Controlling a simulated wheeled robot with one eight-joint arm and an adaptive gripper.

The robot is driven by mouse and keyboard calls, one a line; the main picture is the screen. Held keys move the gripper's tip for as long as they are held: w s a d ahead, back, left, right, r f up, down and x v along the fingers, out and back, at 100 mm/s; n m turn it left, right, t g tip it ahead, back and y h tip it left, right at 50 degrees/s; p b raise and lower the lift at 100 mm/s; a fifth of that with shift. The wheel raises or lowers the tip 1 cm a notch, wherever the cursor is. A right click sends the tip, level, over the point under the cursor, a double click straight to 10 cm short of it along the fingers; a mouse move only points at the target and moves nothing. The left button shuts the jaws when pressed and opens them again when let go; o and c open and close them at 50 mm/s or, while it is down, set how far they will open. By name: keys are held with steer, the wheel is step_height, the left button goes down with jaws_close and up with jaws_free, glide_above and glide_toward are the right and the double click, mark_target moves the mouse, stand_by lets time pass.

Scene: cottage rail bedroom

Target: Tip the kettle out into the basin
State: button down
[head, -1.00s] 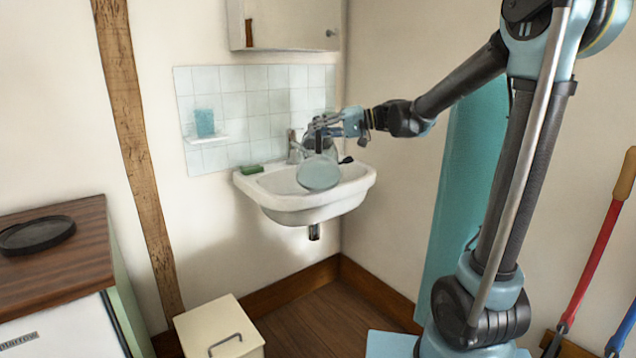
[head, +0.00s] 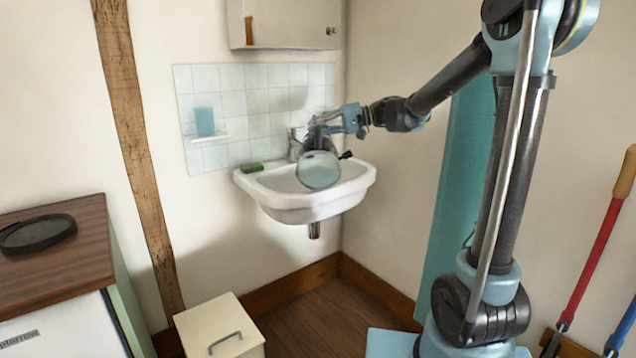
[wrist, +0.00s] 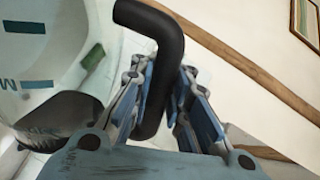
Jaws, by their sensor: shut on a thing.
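The kettle (head: 318,172) is held over the white basin (head: 276,192) in the corner. It is strongly tilted, its pale round base facing the head camera. Its spout and any water are not clear to me. My gripper (head: 320,128) is above the kettle in the head view. In the wrist view my gripper (wrist: 162,100) has its fingers on both sides of the black kettle handle (wrist: 152,22) and is shut on it. A pale curved body with dark marks, seemingly the kettle (wrist: 35,65), fills the left of that view.
A tap (head: 295,146) stands at the basin's back, close to the kettle. Green soap (head: 252,168) lies on the rim. A cabinet (head: 285,24) hangs above. A cream bin (head: 218,328) and a wooden-topped cupboard (head: 60,255) stand left. Floor below the basin is clear.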

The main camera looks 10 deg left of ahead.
steer(key=shift+m+g, duration=0.3)
steer(key=shift+m, duration=0.6)
steer(key=shift+w+a+r+p, duration=0.1)
steer(key=shift+w+a+p, duration=0.1)
steer(key=shift+w+p, duration=0.35)
steer(key=shift+w+a+p, duration=0.15)
steer(key=shift+w+p, duration=0.15)
steer(key=shift+w, duration=0.6)
steer(key=shift+w+a+r+p, duration=0.1)
steer(key=shift+w+a+p, duration=0.1)
steer(key=shift+w+p, duration=0.35)
stand_by(1.0)
steer(key=shift+w, duration=0.15)
